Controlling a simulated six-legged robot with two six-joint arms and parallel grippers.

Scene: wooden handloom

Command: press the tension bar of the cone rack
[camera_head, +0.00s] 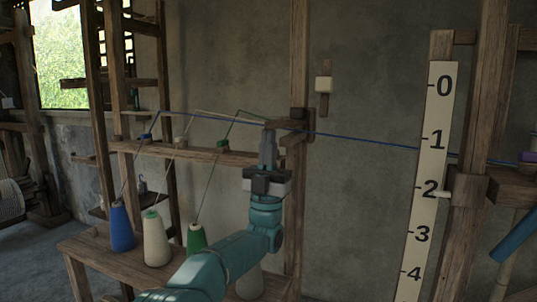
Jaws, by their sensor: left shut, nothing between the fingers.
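The cone rack (115,250) is a wooden stand with a blue cone (121,228), a cream cone (156,240) and a green cone (196,238) on it. A horizontal wooden rail (220,156) with small thread guides runs above the cones. A short wooden bar (287,125) sticks out by the post at the rail's right end; I cannot tell for sure which piece is the tension bar. My left gripper (268,136) is shut and empty, pointing up, its tips at or just below the short bar. Contact is unclear. My right gripper is out of view.
A blue thread (370,142) runs from the rack rightward past a numbered scale board (433,160) with a pale pointer. Wooden posts (481,120) stand at right. Bare wall lies between rack and scale.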

